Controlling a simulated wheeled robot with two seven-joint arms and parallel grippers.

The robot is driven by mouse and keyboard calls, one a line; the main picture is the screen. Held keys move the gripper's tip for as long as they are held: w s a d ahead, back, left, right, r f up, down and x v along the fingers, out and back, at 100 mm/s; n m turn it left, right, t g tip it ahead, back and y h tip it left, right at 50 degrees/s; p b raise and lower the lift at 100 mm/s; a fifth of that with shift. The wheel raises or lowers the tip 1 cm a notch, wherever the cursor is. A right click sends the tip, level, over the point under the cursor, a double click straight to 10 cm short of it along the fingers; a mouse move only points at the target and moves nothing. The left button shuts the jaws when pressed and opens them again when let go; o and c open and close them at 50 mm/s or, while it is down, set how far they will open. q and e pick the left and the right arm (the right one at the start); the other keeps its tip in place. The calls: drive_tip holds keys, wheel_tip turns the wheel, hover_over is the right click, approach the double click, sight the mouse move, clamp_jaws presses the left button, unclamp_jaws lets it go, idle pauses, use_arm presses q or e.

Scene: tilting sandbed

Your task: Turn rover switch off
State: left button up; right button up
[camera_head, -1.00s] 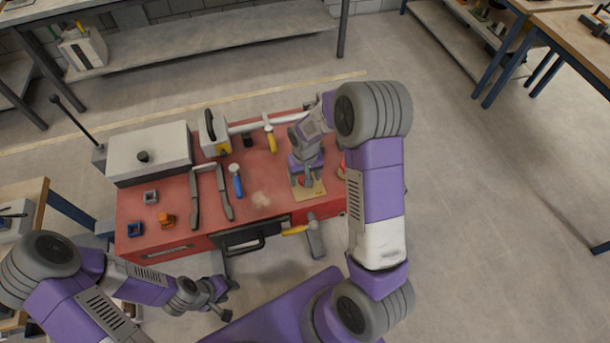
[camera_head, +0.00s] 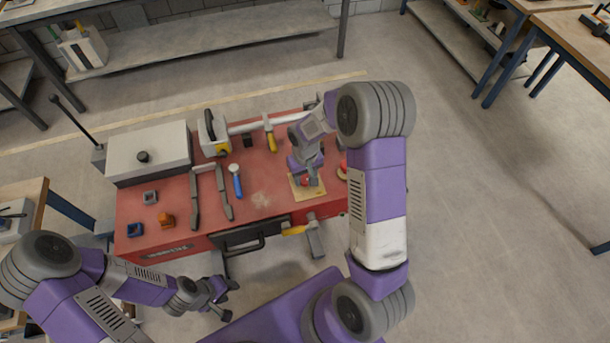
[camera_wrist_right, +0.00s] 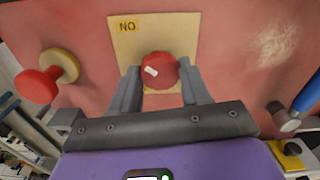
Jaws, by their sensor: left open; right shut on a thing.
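A red round knob (camera_wrist_right: 160,70) with a white mark sits on a tan plate (camera_wrist_right: 185,35) labelled "NO". The plate also shows on the red workbench in the head view (camera_head: 316,190). The white mark is on the knob's left side in the right wrist view. My right gripper (camera_wrist_right: 160,85) is shut on the red knob, one finger at each side; in the head view it is at the plate (camera_head: 306,178), partly covering it. My left gripper (camera_head: 227,298) is open and empty, low in front of the bench.
A second red knob on a tan base (camera_wrist_right: 40,83) stands beside the plate. Floor to the right is clear.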

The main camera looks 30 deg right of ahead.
sight(305, 178)
drive_tip(key=n, duration=1.2)
drive_tip(key=shift+r+n+p, duration=0.1)
drive_tip(key=shift+n+p, duration=0.2)
drive_tip(key=shift+p, duration=0.1)
drive_tip(key=shift+n+p, duration=0.5)
drive_tip(key=shift+n, duration=1.3)
drive_tip(key=o, duration=1)
drive_tip(key=shift+o, duration=0.2)
wheel_tip(305, 178, up, 8)
drive_tip(key=shift+f+p, duration=0.25)
drive_tip(key=shift+p, duration=0.25)
